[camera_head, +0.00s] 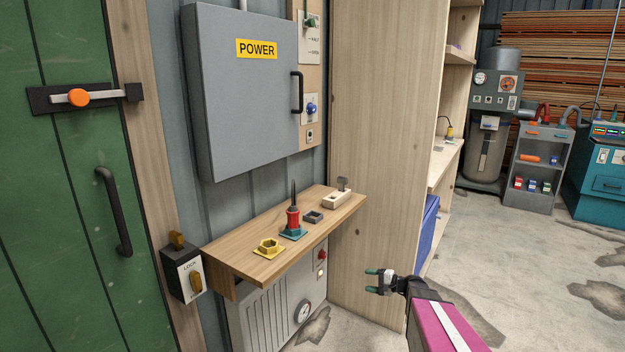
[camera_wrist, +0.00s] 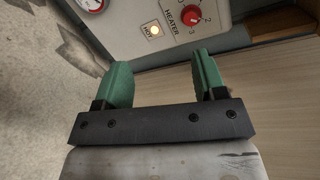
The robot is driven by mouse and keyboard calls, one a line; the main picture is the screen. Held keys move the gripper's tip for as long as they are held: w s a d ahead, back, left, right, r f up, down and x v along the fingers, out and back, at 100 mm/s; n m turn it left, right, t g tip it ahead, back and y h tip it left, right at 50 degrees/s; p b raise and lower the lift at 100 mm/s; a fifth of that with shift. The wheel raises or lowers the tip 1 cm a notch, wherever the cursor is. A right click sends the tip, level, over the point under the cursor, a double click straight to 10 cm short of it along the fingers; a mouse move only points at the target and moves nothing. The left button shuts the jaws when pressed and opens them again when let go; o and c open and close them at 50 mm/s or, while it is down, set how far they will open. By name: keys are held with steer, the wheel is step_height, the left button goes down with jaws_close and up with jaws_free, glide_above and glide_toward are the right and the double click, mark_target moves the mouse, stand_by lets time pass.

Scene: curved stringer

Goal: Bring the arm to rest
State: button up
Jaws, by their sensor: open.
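My gripper (camera_head: 373,281) is at the lower middle of the head view, in front of the pale wooden panel and to the right of the wooden shelf (camera_head: 222,249). Its two green fingertips stand apart with nothing between them. In the wrist view my gripper (camera_wrist: 160,85) also shows open and empty. Beyond the fingers there is the heater front (camera_wrist: 180,25) with a red knob (camera_wrist: 191,15) and a lit lamp. The fingers appear clear of it. My arm comes in from the lower right of the head view.
The shelf holds a yellow socket (camera_head: 268,249), a red tool (camera_head: 293,219) on a teal base, and a pale switch block (camera_head: 337,199). A grey POWER cabinet (camera_head: 240,100) hangs above. A green door (camera_head: 70,200) stands left. Open concrete floor (camera_head: 520,250) lies right.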

steer(key=s+a+r+n+g+h, duration=0.2)
steer(key=s+a+n+g+h, duration=0.4)
steer(key=s, duration=0.6)
steer(key=s+d+r+n+g+h, duration=0.1)
steer(key=s+r+n+h, duration=0.1)
steer(key=s+r+h, duration=0.3)
steer(key=shift+s+r+n+h, duration=0.4)
steer(key=shift+s+h, duration=1.2)
steer(key=shift+s, duration=1.05)
steer(key=shift+d, duration=0.1)
